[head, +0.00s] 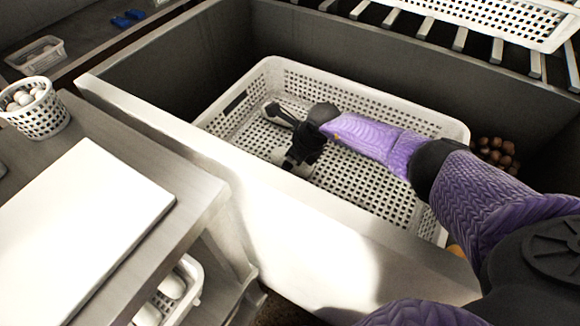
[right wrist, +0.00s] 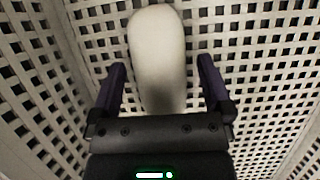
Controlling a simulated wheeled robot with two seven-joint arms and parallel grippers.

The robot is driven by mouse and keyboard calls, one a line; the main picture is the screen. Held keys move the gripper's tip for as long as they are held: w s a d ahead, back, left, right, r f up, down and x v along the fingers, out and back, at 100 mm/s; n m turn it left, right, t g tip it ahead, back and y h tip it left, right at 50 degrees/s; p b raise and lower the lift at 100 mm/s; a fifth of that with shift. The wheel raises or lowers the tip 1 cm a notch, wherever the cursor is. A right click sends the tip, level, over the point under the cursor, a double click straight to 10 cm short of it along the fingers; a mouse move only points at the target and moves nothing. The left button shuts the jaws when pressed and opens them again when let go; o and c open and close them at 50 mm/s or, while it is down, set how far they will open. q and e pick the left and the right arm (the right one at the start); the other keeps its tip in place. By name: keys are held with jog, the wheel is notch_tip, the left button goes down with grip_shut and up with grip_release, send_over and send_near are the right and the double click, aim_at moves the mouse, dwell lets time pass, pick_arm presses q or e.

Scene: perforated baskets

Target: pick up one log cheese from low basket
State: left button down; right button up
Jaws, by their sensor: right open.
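A smooth white log cheese (right wrist: 156,58) lies on the perforated floor of the white basket (head: 365,103). In the right wrist view it points away from me, between the two dark fingers of my right gripper (right wrist: 162,75). There are gaps at both sides of it, and its near end meets the edge of the gripper body in the picture. In the head view my right gripper (head: 279,137) is down inside the basket, toward its left part. A pale rounded piece (head: 278,156) shows beside it, partly hidden by the gripper. My left gripper is out of view.
The basket sits in a grey-walled bin with a pale front ledge (head: 300,225). Brown round items (head: 497,152) lie right of it. A lower-shelf basket (head: 190,292) holds white oblong items. A small basket (head: 42,122) and white board (head: 85,235) stand left.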

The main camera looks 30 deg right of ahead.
jog(key=shift+w+f, duration=0.1)
jog(key=shift+f, duration=0.15)
jog(key=shift+c, duration=0.5)
grip_shut()
